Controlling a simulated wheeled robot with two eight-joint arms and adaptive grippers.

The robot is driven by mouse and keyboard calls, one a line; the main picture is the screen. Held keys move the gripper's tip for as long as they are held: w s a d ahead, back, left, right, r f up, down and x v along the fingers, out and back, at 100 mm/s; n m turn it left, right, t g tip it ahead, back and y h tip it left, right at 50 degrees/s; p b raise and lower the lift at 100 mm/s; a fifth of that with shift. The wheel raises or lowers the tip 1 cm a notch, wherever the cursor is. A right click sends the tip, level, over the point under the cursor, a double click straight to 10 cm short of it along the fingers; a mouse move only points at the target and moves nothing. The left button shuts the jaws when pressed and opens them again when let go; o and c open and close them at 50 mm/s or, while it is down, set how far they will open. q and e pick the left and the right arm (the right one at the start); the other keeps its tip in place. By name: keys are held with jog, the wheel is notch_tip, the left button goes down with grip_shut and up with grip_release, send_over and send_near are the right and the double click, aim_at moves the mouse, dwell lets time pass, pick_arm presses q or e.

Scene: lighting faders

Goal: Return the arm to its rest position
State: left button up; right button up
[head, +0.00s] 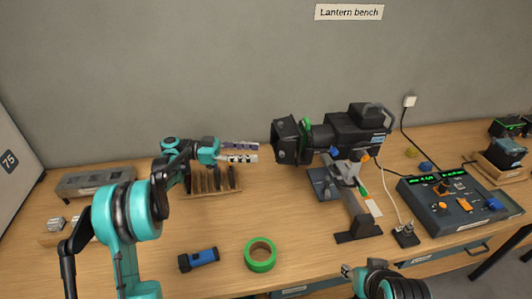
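My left arm comes in from the lower left. Its gripper (240,152) is over the bench, just above and in front of a wooden slotted rack (225,192). Its two pale fingers point right, with a narrow gap between them, and I see nothing held there. The fingers stop short of the black stage lantern (350,130). My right arm shows only at the bottom edge, right of centre, in front of the bench.
A blue flashlight (199,259) and a green tape roll (260,255) lie near the bench's front edge. A fader console (455,203) is at the right, with a socket block (405,236) and cables beside it. A grey tray (95,184) is at the left.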

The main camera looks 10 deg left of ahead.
pick_arm(q)
jog(key=shift+s+a, duration=0.1)
jog(key=shift+a, duration=0.8)
jog(key=shift+d, duration=0.1)
jog(key=s+d+f+n+t+y, duration=0.1)
jog(key=s+d+n+y, duration=0.3)
jog(key=s, duration=0.3)
jog(key=s+d+f+n+t+y, duration=0.1)
jog(key=s+d+n+y, duration=0.2)
jog(key=s+n+y, duration=0.25)
jog(key=s+a+f+n+t+y, duration=0.1)
jog(key=s+a+f+n+y, duration=0.2)
jog(key=s, duration=0.5)
jog(key=s+a+f+n+t+y+b, duration=0.1)
jog(key=s+a+f+n+y, duration=0.3)
jog(key=s, duration=0.5)
notch_tip(320, 180, down, 2)
jog(key=shift+s+a+f+t+y+b, duration=0.1)
jog(key=shift+s+a+t+y+b, duration=0.15)
jog(key=shift+a+t+y, duration=0.7)
